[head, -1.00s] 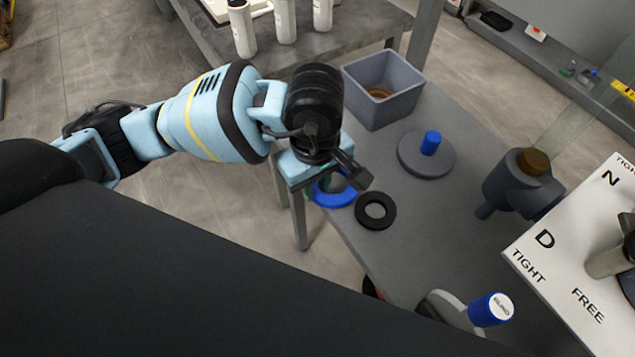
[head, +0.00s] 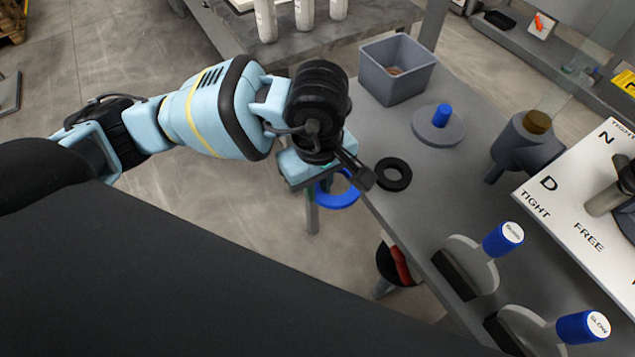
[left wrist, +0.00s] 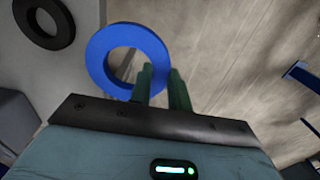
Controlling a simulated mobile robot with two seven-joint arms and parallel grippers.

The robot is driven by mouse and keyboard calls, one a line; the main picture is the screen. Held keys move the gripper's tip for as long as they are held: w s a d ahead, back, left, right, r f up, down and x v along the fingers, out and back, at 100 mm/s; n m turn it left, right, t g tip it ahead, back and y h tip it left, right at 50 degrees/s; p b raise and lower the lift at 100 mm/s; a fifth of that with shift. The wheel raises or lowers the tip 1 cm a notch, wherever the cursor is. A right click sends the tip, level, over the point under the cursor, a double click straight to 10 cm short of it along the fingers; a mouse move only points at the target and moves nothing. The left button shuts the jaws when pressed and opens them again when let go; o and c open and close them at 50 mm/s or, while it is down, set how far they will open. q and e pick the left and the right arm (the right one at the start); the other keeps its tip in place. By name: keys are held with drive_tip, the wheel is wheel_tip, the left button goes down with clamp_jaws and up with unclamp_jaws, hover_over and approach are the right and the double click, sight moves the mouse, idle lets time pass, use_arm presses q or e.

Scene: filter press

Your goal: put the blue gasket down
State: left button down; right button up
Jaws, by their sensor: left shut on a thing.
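My left gripper (head: 327,186) is shut on the rim of the blue gasket (head: 340,204), a flat ring. In the head view the gasket shows just beyond the left edge of the grey table (head: 400,225), with floor behind most of it. In the left wrist view the fingers (left wrist: 162,78) are at the lower right of the blue gasket (left wrist: 98,62), one on each side of its rim. The wrist partly hides the gasket in the head view. My right gripper is not in view.
A black ring (head: 407,176) lies on the table close to the gasket. Behind it are a grey bin (head: 400,85) and a round plate with a blue knob (head: 442,115). Blue-handled paddles (head: 503,238) stand at the front right. The table between is clear.

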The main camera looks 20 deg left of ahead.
use_arm(q)
drive_tip(key=s+a+r+m, duration=0.3)
drive_tip(key=a+m, duration=0.5)
drive_tip(key=m, duration=0.2)
drive_tip(key=shift+s+a+r+m, duration=0.15)
drive_tip(key=shift+s+m, duration=0.1)
drive_tip(key=shift+m, duration=0.15)
